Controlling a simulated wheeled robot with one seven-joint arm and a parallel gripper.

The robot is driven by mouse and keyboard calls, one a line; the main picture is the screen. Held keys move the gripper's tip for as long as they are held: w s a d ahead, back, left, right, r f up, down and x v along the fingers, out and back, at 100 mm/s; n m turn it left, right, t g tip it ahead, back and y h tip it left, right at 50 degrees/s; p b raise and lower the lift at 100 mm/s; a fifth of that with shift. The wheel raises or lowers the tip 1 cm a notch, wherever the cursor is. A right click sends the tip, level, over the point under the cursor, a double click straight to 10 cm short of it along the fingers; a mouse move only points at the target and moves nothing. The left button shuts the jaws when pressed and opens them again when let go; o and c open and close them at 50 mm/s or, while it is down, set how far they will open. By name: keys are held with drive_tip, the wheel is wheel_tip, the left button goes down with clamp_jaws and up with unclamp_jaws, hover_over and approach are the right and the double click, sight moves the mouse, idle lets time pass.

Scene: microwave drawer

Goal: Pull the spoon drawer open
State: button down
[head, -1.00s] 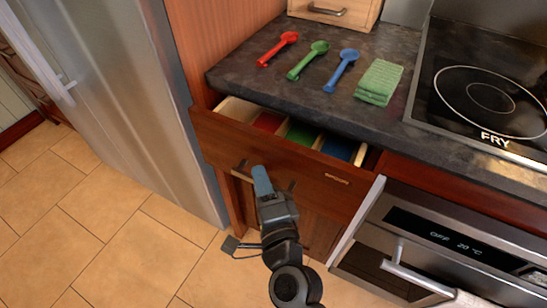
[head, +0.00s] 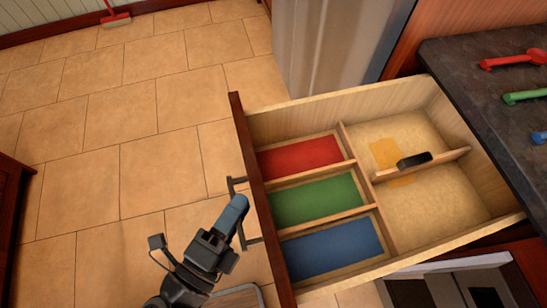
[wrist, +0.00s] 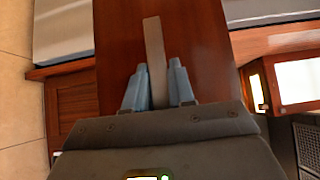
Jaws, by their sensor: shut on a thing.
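The spoon drawer (head: 252,155) is pulled far out from under the counter in the head view. Its front compartments have red, green and blue floors, and two plain compartments lie behind them. My gripper (head: 239,206) is at the handle (head: 231,187) on the outside of the drawer front. In the wrist view, the grey handle bar (wrist: 154,50) runs between the blue fingers of my gripper (wrist: 158,88), which is shut on it. Red (head: 512,60), green (head: 525,96) and blue (head: 540,137) spoons lie on the counter, partly cut off at the picture's edge.
A dark counter (head: 470,75) is at the right, with a fridge (head: 325,50) behind the drawer. A small black piece (head: 414,160) sits on the drawer's rear divider. An appliance (head: 480,285) is below right. Open tiled floor (head: 130,130) lies left; a red broom (head: 115,18) stands far off.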

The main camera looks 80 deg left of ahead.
drive_tip(key=shift+s, duration=1.55)
drive_tip(key=c, duration=1)
unclamp_jaws()
drive_tip(key=shift+c, duration=0.2)
drive_tip(key=b+v, duration=0.1)
drive_tip(key=v, duration=0.6)
drive_tip(key=shift+s+d, duration=0.3)
drive_tip(key=shift+d, duration=0.05)
